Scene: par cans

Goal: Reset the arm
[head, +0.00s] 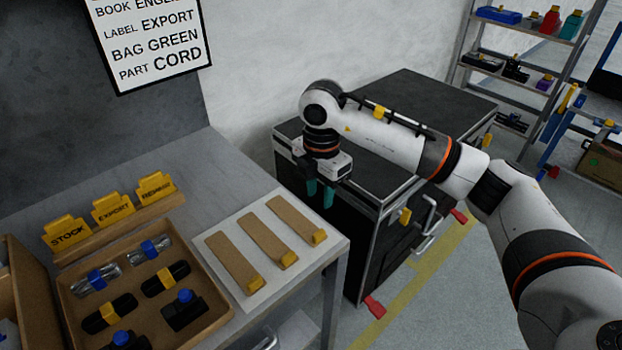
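My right arm (385,138) comes in from the right and bends down at its wrist. My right gripper (320,192) points downward with two teal fingertips. A gap shows between the fingertips, and nothing is seen between them. The gripper hangs in front of the black cabinet, just beyond the far right corner of the table, apart from the things on the table. My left arm and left gripper are not in view.
A black cabinet (425,98) on red-pedalled casters stands behind. A shelf rack (520,28) is at the back right.

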